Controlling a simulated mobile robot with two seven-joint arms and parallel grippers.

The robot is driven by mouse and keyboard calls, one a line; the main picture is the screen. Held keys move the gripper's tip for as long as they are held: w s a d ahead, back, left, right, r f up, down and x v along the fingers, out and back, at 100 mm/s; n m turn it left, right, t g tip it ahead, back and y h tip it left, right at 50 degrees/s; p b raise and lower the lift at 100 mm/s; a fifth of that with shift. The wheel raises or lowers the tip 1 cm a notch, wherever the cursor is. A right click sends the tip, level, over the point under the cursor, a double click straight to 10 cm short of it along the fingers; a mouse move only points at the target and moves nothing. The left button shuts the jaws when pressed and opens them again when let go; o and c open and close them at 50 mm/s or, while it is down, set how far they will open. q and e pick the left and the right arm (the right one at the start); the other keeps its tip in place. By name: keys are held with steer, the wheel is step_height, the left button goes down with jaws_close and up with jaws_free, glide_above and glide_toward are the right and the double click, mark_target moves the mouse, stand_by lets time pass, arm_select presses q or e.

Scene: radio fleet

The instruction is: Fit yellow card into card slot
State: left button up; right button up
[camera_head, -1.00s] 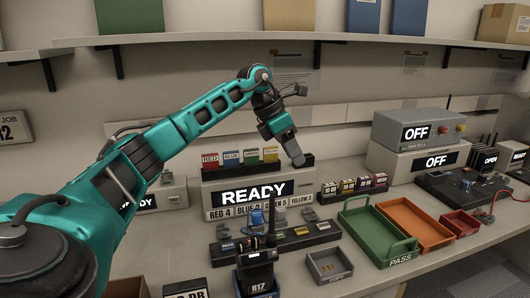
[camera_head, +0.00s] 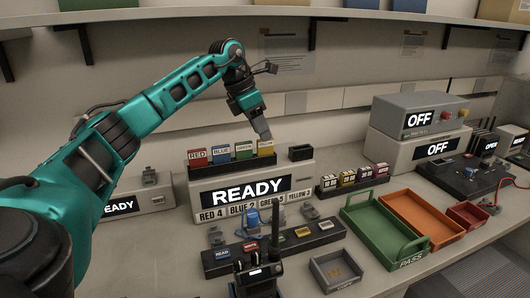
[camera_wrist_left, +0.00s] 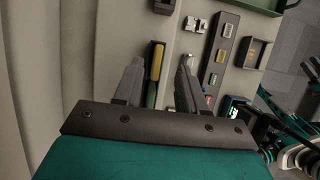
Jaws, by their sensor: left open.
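The yellow card (camera_head: 265,147) stands upright at the right end of a row of labelled cards in a dark rack on top of the READY box (camera_head: 250,190). My left gripper (camera_head: 263,136) is open and points down right at this card, partly covering it. In the left wrist view, the yellow card (camera_wrist_left: 157,60) lies between the two spread fingers of the gripper (camera_wrist_left: 158,75), with no clear grip on it. A small black holder (camera_head: 301,152) sits to the right of the cards; I cannot tell whether it is the card slot.
Red (camera_head: 197,157), blue (camera_head: 221,154) and green (camera_head: 243,150) cards stand close to the left of the yellow one. A handheld radio (camera_head: 258,278) stands in front. Green (camera_head: 385,232) and orange (camera_head: 422,219) trays lie to the right. A shelf (camera_head: 400,18) runs overhead.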

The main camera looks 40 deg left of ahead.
mark_target(265, 151)
arm_select(q)
steer(key=x, duration=0.4)
steer(key=shift+w+a+f, duration=0.1)
steer(key=shift+a+f, duration=0.05)
steer(key=shift+f, duration=0.1)
jaws_close()
